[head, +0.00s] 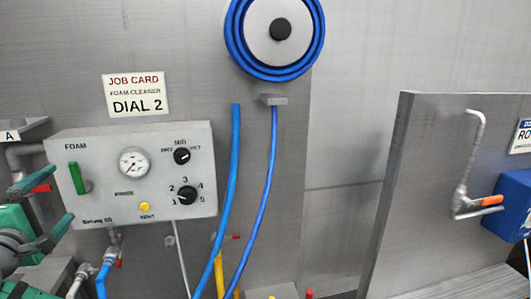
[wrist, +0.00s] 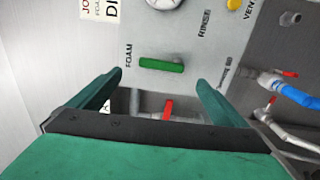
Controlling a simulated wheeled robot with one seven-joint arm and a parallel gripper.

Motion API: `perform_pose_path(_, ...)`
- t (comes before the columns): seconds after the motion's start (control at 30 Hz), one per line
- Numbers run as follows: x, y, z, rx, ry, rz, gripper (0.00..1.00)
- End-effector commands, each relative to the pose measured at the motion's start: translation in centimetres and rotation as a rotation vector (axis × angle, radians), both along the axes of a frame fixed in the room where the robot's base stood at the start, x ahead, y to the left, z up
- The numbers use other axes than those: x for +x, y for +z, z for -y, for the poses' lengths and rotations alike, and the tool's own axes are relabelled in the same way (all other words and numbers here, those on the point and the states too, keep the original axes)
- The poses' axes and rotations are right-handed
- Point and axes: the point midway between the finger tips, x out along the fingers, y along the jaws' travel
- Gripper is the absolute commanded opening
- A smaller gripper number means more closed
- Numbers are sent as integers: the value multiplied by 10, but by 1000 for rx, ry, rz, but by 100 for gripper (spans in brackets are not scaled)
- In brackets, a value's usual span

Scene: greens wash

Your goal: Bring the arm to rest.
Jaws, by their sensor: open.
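My gripper (head: 43,207) is at the left edge of the head view, in front of the lower left of the grey foam panel (head: 108,202). Its two green fingers (wrist: 158,95) are spread apart with nothing between them in the wrist view. The panel's green lever (head: 77,178) is upright in the head view and apart from the fingers. The lever also shows in the wrist view (wrist: 161,65), just beyond the fingertips. Part of my arm is cut off by the left edge of the head view.
The panel carries a gauge (head: 134,163), a numbered dial (head: 187,195) and a yellow vent button (head: 145,207). Pipes with red-handled valves (wrist: 290,73) lie below it. A blue hose reel (head: 275,33) hangs above. A steel partition (head: 400,190) stands to the right.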

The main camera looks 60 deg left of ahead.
Motion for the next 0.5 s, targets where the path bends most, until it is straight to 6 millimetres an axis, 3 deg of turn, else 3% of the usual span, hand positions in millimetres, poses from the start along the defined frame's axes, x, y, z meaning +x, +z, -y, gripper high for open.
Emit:
perform_pose_path(0.17, 13, -15, -2, -8, -1, -30, 97)
perform_pose_path(0.27, 37, -42, -5, -18, 0, -83, 97)
perform_pose_path(0.5, 116, -125, 3, -13, -13, -284, 97)
